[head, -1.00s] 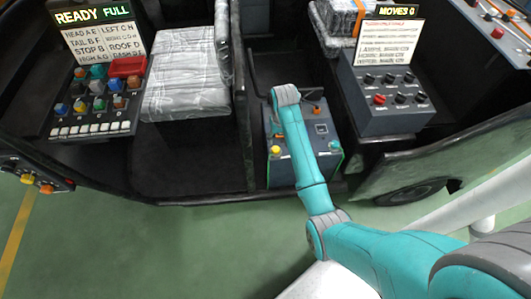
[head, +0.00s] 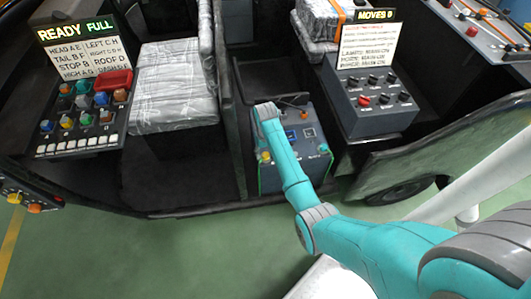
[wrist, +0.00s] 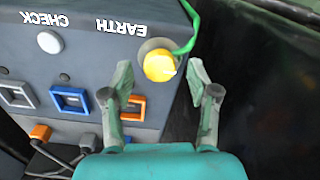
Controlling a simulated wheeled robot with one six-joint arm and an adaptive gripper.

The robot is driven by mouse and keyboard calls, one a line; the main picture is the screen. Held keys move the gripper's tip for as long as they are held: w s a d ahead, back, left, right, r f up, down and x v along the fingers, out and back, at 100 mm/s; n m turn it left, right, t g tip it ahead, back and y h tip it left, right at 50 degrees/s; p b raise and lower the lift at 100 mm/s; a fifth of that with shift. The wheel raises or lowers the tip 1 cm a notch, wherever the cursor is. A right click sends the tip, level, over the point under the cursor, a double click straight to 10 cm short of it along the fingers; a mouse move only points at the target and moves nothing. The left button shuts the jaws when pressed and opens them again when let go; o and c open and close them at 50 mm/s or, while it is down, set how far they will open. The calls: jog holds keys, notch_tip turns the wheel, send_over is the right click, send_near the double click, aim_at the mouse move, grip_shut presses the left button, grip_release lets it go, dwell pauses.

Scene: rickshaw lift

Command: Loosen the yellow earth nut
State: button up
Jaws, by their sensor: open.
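The yellow earth nut (wrist: 159,65) sits on a round base on the grey box (wrist: 85,60), beside the upside-down EARTH lettering. A green wire runs from it over the box edge. My gripper (wrist: 160,78) is open in the wrist view, with one finger on each side of the nut in the picture. The fingers look apart from the nut; how far they are above it I cannot tell. In the head view the nut (head: 265,157) shows small at the left of the box, beside my arm, and my gripper is hidden.
A switch panel (head: 375,100) stands to the right; a wrapped seat (head: 175,88) is at left.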

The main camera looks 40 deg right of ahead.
jog(key=shift+f, duration=0.4)
jog(key=shift+c, duration=0.3)
grip_shut()
